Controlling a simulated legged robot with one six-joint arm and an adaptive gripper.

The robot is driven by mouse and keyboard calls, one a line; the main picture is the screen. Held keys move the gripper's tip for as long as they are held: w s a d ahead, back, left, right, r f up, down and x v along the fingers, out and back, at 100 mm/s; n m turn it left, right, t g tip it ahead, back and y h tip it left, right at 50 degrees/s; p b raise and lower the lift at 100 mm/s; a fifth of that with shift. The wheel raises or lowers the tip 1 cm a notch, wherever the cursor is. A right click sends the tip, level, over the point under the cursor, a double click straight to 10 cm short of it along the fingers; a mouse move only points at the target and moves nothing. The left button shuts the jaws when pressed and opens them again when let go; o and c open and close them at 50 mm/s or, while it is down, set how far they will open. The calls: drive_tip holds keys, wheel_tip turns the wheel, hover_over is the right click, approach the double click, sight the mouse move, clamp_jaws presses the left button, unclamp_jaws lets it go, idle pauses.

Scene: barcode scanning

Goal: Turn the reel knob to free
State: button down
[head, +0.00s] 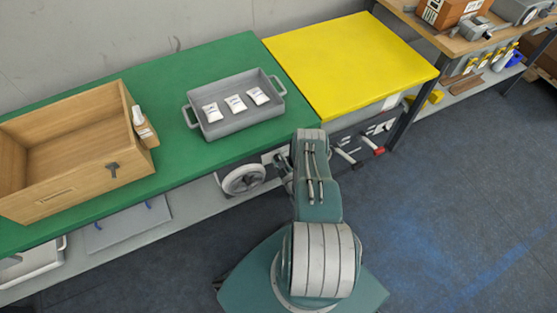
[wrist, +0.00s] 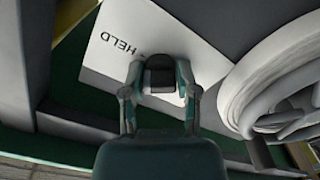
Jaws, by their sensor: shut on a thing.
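The dark reel knob (wrist: 159,77) sits between the two fingers of my gripper (wrist: 160,72), which is shut on it in the wrist view. Behind the knob is a white plate (wrist: 105,65) lettered HELD, with a small dark mark between the lettering and the knob. No FREE lettering is visible; my gripper covers part of the plate. The grey reel (wrist: 285,75) is at the right of the wrist view. In the head view the reel (head: 243,179) hangs below the green table edge, left of my arm. There the knob is hidden.
Tools with red and black handles (head: 365,145) hang right of my arm. The floor at right is clear.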

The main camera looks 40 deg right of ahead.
drive_tip(key=n, duration=0.6)
drive_tip(key=shift+w+a, duration=0.1)
drive_tip(key=n, duration=0.4)
drive_tip(key=shift+a, duration=0.1)
drive_tip(key=shift+f+n, duration=0.15)
drive_tip(key=shift+n, duration=0.15)
drive_tip(key=shift+c, duration=2)
unclamp_jaws()
drive_tip(key=shift+s, duration=0.2)
drive_tip(key=v, duration=1.1)
drive_tip(key=shift+s, duration=0.4)
